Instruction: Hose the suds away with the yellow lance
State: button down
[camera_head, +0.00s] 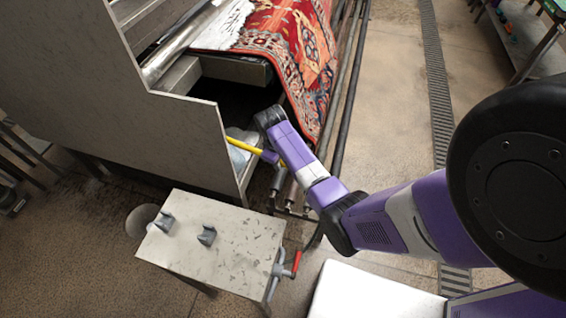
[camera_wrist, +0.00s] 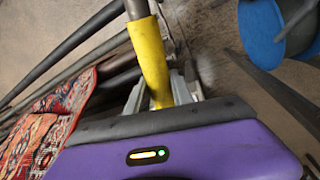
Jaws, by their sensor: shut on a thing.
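My gripper (camera_wrist: 165,95) is shut on the yellow lance (camera_wrist: 150,62), whose yellow grip runs up between the fingers in the wrist view. In the head view the lance (camera_head: 244,146) sticks out to the left of my gripper (camera_head: 268,156), in front of the machine's dark opening. White suds (camera_head: 226,26) show on the upper left part of the red patterned rug (camera_head: 288,45). The rug hangs over the machine's front, and part of it also shows in the wrist view (camera_wrist: 42,128). No water is visible at the lance. Its tip is hard to make out.
The steel machine wall (camera_head: 110,90) rises at left. Long bars (camera_head: 345,85) run beside the rug. A floor grate (camera_head: 437,80) lies right.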

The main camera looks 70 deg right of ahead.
jog(key=w+b, duration=0.2)
jog(key=w, duration=0.5)
jog(key=shift+a+b, duration=0.2)
jog(key=shift+b, duration=0.1)
dwell(0.9)
jog(key=shift+r, duration=0.1)
dwell(0.9)
